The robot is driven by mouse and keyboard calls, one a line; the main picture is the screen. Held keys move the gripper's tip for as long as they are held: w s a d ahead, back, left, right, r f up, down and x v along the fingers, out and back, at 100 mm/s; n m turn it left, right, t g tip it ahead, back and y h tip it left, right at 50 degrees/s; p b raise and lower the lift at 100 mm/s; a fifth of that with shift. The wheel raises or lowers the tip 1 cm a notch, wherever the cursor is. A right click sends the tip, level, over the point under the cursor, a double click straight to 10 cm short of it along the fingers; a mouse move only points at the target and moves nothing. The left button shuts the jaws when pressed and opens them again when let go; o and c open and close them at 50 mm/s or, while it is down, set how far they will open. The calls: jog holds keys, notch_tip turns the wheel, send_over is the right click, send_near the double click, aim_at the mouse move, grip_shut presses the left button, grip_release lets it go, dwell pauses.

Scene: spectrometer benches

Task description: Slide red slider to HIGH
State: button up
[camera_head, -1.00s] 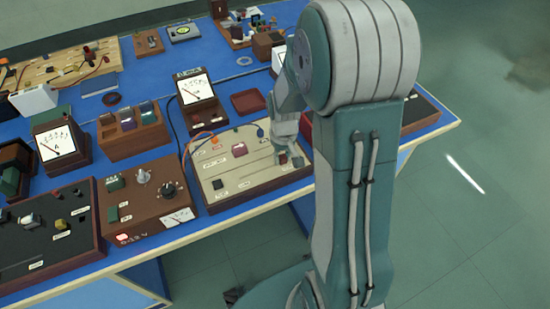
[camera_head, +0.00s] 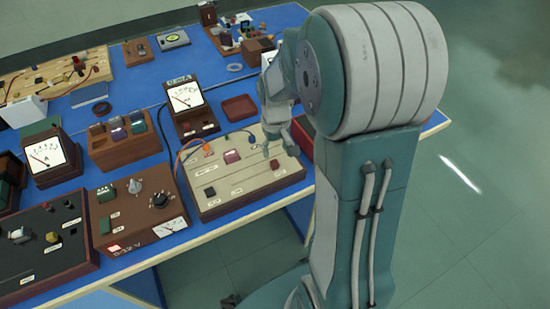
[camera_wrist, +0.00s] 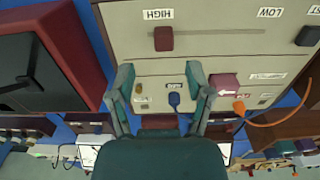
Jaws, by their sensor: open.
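The red slider (camera_wrist: 164,38) is a small block in a thin slot on the beige panel (camera_wrist: 215,45). In the wrist view it sits near the left end of the slot, below the HIGH label (camera_wrist: 157,14). The LOW label (camera_wrist: 270,12) is at the slot's other end. The slider also shows as a small dark red block in the head view (camera_head: 274,164). My gripper (camera_wrist: 160,76) is open and empty. In the wrist view its fingertips lie to either side of the slider's line, with the slider beyond them and apart from both.
A second red block (camera_wrist: 223,83), a blue plug (camera_wrist: 174,99) and an orange plug (camera_wrist: 239,106) with a cable are on the same panel. A black knob (camera_wrist: 307,36) sits past LOW. A dark red box (camera_wrist: 65,40) stands beside the panel. A knobbed brown box (camera_head: 140,205) adjoins it.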

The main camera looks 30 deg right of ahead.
aim_at(276, 161)
notch_tip(276, 161, up, 6)
jog(key=shift+d+f, duration=0.1)
dwell(0.5)
jog(key=s+a+r+t, duration=0.2)
jog(key=s+a+r, duration=0.2)
jog(key=s, duration=0.4)
jog(key=s+a+r+t, duration=0.3)
jog(key=s+a+r, duration=0.2)
jog(key=s+r, duration=0.2)
jog(key=shift+s+r+t, duration=0.2)
jog(key=shift+s+t, duration=0.1)
jog(key=shift+s, duration=0.15)
